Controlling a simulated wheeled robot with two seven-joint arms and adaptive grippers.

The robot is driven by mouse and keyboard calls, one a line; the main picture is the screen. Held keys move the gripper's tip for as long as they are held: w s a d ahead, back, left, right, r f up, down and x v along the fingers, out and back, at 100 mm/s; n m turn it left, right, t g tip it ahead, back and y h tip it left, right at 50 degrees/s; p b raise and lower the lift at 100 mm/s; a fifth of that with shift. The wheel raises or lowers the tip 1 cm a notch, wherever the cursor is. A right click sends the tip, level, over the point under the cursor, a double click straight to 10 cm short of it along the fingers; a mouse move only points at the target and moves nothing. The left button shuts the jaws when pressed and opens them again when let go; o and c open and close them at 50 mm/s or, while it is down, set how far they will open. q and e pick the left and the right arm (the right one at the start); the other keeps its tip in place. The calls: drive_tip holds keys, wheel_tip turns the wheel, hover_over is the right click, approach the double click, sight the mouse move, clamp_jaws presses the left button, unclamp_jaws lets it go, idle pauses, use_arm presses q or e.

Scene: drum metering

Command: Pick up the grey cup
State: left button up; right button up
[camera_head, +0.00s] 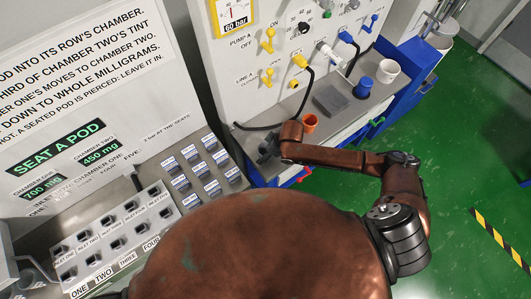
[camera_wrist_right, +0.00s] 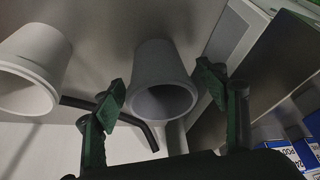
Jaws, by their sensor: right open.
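In the right wrist view a grey cup (camera_wrist_right: 160,62) shows with its open mouth toward the camera. It lies between the two spread green fingers of my right gripper (camera_wrist_right: 164,90), apart from both as far as I can tell. In the head view my right gripper (camera_head: 267,147) is at the left end of the counter, small and dark, left of an orange cup (camera_head: 309,123). The grey cup cannot be made out there; the gripper and arm may hide it. My left gripper is not in view.
A paler cup (camera_wrist_right: 32,72) stands left of the grey cup in the right wrist view. On the counter, a blue cup (camera_head: 363,88), a white cup (camera_head: 387,71) and a grey box (camera_head: 331,100) stand farther right. A black hose (camera_head: 275,127) runs near my gripper.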

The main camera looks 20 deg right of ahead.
drive_tip(key=shift+w+a+f, duration=0.1)
drive_tip(key=shift+w+f, duration=0.05)
drive_tip(key=shift+f, duration=0.2)
drive_tip(key=shift+c, duration=0.2)
drive_tip(key=c, duration=1.3)
drive_tip(key=shift+r, duration=0.1)
